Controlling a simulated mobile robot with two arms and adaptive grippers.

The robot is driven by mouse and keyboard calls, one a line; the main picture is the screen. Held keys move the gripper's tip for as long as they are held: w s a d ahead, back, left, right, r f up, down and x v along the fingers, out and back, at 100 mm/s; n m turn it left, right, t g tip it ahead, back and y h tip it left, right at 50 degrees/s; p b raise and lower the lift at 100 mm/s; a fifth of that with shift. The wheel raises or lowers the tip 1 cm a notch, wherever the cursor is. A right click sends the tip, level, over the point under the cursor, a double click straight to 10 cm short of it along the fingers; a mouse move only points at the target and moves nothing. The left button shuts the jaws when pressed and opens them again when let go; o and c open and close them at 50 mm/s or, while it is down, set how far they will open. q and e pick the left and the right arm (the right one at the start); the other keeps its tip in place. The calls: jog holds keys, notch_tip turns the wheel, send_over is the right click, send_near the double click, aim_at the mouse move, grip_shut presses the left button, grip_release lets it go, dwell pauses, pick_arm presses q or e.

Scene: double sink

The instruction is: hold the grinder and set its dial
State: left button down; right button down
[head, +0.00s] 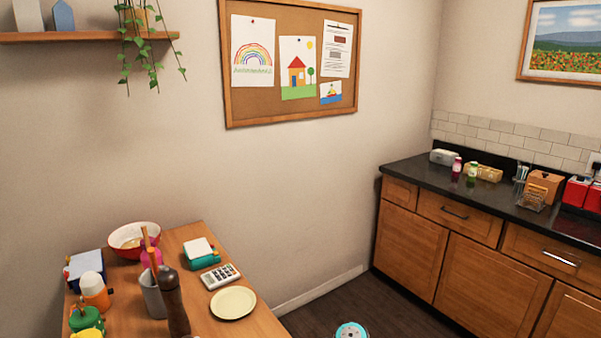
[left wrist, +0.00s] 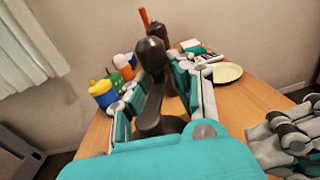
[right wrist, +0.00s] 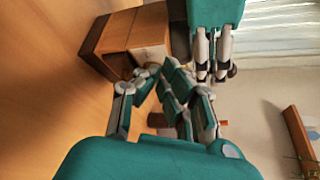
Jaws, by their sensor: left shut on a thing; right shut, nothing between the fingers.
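The dark brown grinder (head: 175,305) stands near the front of the wooden table in the head view, its lower end cut off by the frame. In the left wrist view the grinder (left wrist: 152,55) rises between the fingers of my left gripper (left wrist: 160,100), which is shut on it. My left gripper (right wrist: 215,75) also shows in the right wrist view, with a dark part of the grinder beside its fingers. My right gripper (right wrist: 158,75) is shut and empty, apart from the grinder. I cannot make out the dial's setting.
A grey holder (head: 152,297) with a wooden utensil stands close beside the grinder. A cream plate (head: 233,303), a calculator (head: 220,276) and a red bowl (head: 133,241) are on the table. A green container (head: 85,317) is at left. A wooden box (right wrist: 115,45) lies beyond my right gripper.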

jog(key=w+d, duration=0.1)
jog(key=d, duration=0.1)
jog(key=w+d, duration=0.2)
dwell(0.3)
jog(key=s+a+f+g, duration=0.1)
jog(key=s+a, duration=0.3)
jog(key=shift+s+a+f+n, duration=0.15)
jog(key=shift+a+f+n, duration=0.15)
jog(key=shift+f+n, duration=0.1)
dwell(0.4)
jog(key=shift+w+a, duration=0.4)
jog(key=shift+w, duration=0.05)
dwell(1.0)
jog(key=shift+w+a+r, duration=0.2)
jog(key=shift+w+r, duration=0.1)
jog(key=shift+r, duration=0.35)
dwell(0.7)
jog(key=shift+s+d+r, duration=0.1)
